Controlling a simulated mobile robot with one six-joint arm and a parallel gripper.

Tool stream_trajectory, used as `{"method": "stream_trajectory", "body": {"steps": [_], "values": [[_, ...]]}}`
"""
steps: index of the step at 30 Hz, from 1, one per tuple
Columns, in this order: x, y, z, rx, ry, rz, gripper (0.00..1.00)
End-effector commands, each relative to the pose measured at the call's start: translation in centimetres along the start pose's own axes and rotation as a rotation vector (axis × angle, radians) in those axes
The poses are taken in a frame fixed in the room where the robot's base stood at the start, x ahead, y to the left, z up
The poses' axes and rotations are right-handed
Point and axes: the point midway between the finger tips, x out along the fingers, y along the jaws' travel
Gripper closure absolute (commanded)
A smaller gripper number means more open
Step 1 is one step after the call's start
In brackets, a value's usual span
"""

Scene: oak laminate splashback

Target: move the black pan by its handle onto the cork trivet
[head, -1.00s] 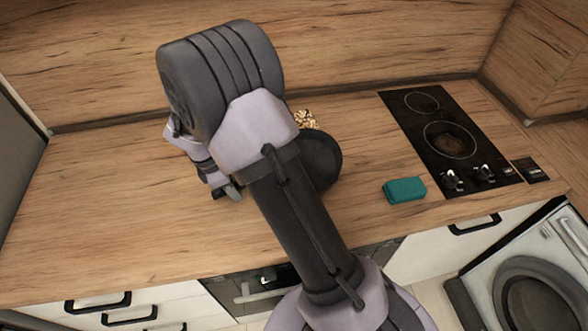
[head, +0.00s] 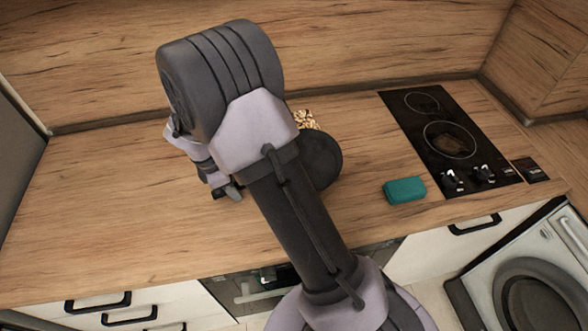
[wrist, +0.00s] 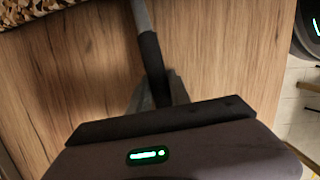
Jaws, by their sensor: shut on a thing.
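The black pan (head: 325,160) shows in the head view as a dark round shape, partly hidden behind my arm. Its handle, grey then black, runs down the wrist view (wrist: 149,50) into my gripper (wrist: 158,92). My gripper is shut on the handle; it also shows in the head view (head: 231,190), left of the pan. A mottled tan-and-dark piece, seemingly the cork trivet (head: 306,119), peeks out behind the pan and arm. It also shows at the wrist view's top left (wrist: 35,10). I cannot tell whether the pan touches the counter or overlaps the trivet.
A teal block (head: 405,190) lies on the wooden counter (head: 110,190), right of the pan. A black hob (head: 450,140) is set into the counter further right. The counter's left part is clear. The wooden splashback (head: 360,40) rises behind.

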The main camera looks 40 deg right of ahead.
Motion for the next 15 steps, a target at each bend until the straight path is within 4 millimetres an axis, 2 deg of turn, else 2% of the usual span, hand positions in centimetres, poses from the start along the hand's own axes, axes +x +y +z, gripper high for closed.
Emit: {"method": "stream_trajectory", "body": {"steps": [8, 15], "values": [[-0.2, 0.0, 0.1, 0.001, 0.0, -0.001, 1.0], [-1.8, 0.0, 0.4, 0.001, 0.0, 0.0, 1.0]]}}
